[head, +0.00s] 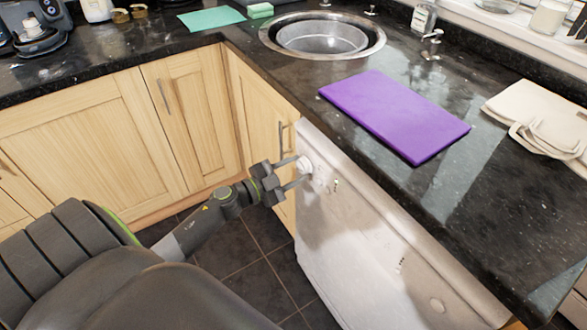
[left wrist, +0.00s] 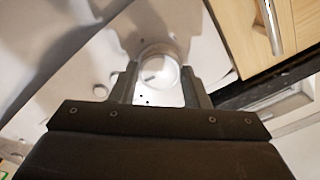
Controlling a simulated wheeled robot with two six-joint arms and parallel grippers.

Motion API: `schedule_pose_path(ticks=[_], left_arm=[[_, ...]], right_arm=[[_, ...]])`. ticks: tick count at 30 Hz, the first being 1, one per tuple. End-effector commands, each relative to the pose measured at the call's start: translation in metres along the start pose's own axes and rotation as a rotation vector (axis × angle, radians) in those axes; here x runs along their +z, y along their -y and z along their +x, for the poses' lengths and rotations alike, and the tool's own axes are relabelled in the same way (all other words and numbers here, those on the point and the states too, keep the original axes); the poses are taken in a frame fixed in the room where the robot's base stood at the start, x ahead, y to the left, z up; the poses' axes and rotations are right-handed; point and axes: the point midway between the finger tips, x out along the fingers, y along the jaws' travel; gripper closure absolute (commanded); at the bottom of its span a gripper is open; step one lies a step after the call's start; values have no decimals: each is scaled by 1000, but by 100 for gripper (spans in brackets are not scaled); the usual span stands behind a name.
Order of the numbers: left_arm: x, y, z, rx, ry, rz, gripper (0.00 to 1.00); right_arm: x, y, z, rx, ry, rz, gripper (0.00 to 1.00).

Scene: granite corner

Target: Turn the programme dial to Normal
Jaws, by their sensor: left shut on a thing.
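The white dishwasher (head: 350,248) stands under the granite worktop, its front facing my arm. Its round white programme dial (head: 305,165) sits at the upper left of the front. My left gripper (head: 299,172) is shut on the dial, with one finger on each side. In the left wrist view the dial (left wrist: 160,76) shows between the two fingers of the gripper (left wrist: 164,88), with a short dark mark on its face. Small dark dots lie on the panel by the dial. I cannot read any programme names. My right gripper is not in view.
A purple board (head: 395,115) lies on the worktop above the dishwasher. A round sink (head: 322,38) is behind it, and a folded cream cloth bag (head: 540,118) lies to the right. A wooden cupboard with a metal handle (head: 281,135) adjoins the dishwasher's left edge. The tiled floor (head: 250,258) in front is clear.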

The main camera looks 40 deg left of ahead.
Motion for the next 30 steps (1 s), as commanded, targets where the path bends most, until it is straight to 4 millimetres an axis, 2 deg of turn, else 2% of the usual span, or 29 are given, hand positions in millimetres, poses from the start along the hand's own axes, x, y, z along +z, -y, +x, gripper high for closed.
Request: schedule_pose_path(ticks=[17, 30], left_arm=[[0, 0, 0, 0, -1, 549, 81], [1, -1, 0, 1, -1, 968, 81]], right_arm=[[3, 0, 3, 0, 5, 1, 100], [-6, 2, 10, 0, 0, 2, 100]])
